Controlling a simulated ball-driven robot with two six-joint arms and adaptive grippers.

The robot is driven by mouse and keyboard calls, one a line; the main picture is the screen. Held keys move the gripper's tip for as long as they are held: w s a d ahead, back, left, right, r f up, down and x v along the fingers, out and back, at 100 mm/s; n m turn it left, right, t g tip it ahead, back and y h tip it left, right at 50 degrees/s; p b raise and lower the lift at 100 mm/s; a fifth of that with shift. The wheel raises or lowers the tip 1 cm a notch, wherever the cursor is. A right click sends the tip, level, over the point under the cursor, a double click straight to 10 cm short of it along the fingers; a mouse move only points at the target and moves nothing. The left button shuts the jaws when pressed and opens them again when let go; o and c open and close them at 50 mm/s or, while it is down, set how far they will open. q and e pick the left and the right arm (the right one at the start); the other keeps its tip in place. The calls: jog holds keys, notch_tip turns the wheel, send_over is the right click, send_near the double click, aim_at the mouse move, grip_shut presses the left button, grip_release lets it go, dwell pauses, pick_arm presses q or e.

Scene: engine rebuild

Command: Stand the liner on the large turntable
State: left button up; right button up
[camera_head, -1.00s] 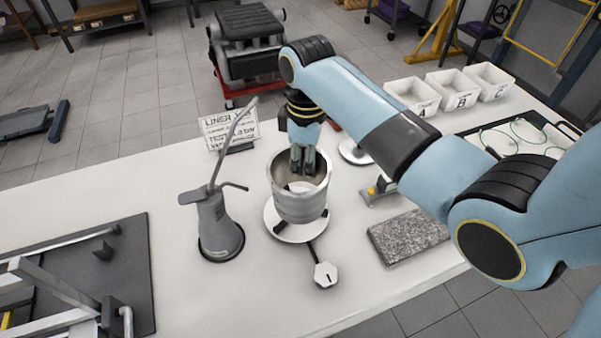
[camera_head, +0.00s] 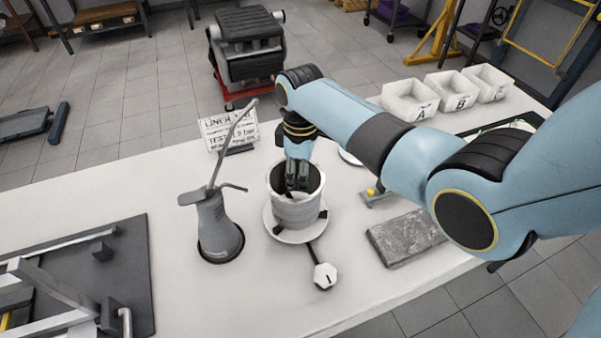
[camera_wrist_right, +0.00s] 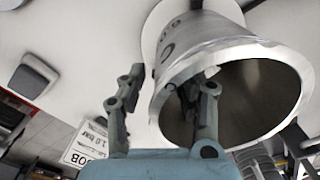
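The liner (camera_head: 296,212), a pale metal cylinder with an open top, stands upright on the large turntable (camera_head: 275,226), a white disc on the bench. A black arm runs from the disc to a white hexagonal tag marked 1 (camera_head: 325,276). My right gripper (camera_head: 297,184) is at the liner's mouth, pointing down. In the right wrist view the gripper (camera_wrist_right: 165,92) is open, with one finger in front of the bore of the liner (camera_wrist_right: 195,62) and the other outside its wall, with a gap. The turntable (camera_wrist_right: 153,35) shows beneath. My left gripper is out of view.
A grey oil can (camera_head: 215,225) with a tall spout stands close left of the turntable. A sign (camera_head: 228,130) stands behind it. A grey stone block (camera_head: 405,238) lies to the right. White bins (camera_head: 410,101) stand at the back right.

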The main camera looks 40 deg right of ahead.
notch_tip(320, 180, up, 12)
jog(key=shift+w+d+r, duration=0.1)
dwell(0.5)
dwell(0.5)
